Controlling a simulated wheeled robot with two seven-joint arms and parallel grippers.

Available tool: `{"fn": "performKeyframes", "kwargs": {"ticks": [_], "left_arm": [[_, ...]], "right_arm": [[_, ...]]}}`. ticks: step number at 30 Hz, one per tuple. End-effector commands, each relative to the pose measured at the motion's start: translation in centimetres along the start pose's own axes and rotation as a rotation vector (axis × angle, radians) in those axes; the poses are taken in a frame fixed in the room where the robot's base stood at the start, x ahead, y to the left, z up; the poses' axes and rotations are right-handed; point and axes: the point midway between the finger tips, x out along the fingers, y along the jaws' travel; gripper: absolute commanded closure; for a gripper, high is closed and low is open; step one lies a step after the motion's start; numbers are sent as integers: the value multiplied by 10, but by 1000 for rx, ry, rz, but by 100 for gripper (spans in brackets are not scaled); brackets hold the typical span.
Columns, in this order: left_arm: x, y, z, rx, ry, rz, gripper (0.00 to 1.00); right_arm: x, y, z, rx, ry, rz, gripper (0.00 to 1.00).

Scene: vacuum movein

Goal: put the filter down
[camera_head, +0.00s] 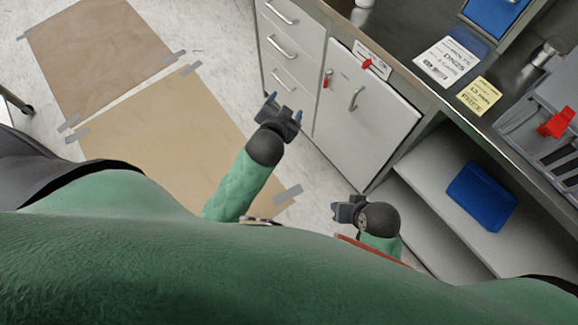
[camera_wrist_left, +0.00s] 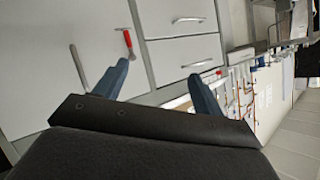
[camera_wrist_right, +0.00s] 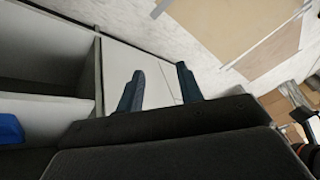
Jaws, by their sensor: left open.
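I cannot pick out a filter for certain in any view. My left gripper (camera_head: 283,106) is open and empty in front of the grey drawers (camera_head: 283,90). Its two blue fingers stand wide apart in the left wrist view (camera_wrist_left: 157,75), with nothing between them. My right gripper (camera_head: 345,211) is low, beside the open shelf unit. In the right wrist view (camera_wrist_right: 160,78) its fingers are apart with nothing between them. A blue box (camera_head: 482,195) lies on the shelf (camera_head: 440,195), away from both grippers, and shows partly in the right wrist view (camera_wrist_right: 10,128).
Taped brown sheets (camera_head: 100,45) cover the floor at left. A cabinet door (camera_head: 365,115) with a red tag and handle is right of the drawers. The dark counter (camera_head: 405,40) holds a white notice (camera_head: 450,62), a yellow note (camera_head: 479,96) and a grey machine (camera_head: 540,120) with a red part.

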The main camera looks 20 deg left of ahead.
Motion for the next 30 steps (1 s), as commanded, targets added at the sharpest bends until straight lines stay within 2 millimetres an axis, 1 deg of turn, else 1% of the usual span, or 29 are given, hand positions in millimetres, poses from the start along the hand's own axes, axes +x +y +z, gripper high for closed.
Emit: {"fn": "performKeyframes", "kwargs": {"ticks": [1,2,3,5,6,9,12,15,22,24,25,26,27,30], "left_arm": [[-15,23,30,-76,-108,81,30],[-25,37,46,-119,-171,130,30],[-39,55,64,-172,-250,194,30],[-61,79,86,-237,-357,285,30],[-76,94,99,-273,-421,340,30],[-108,122,118,-341,-543,452,30],[-128,137,128,-376,-613,521,30],[-137,143,132,-389,-642,550,30],[-138,144,131,-390,-644,553,30],[-140,140,129,-388,-649,549,30],[-142,136,127,-386,-656,545,30],[-145,130,124,-382,-668,539,30],[-150,121,121,-377,-686,530,30],[-165,96,115,-363,-746,503,30]], "right_arm": [[0,0,0,0,0,0,64],[0,0,0,0,0,0,64],[0,0,0,0,0,0,64],[0,0,0,0,0,0,64],[0,0,0,0,0,0,64],[0,0,1,1,-1,0,64],[0,0,2,1,-2,0,64],[0,0,2,2,-3,0,64],[0,0,2,2,-3,0,64],[-3,0,1,2,-6,2,64],[-6,0,0,1,-10,5,64],[-14,3,-2,4,-18,13,64],[-28,8,-5,9,-34,29,64],[-56,20,-3,22,-89,66,64]]}}
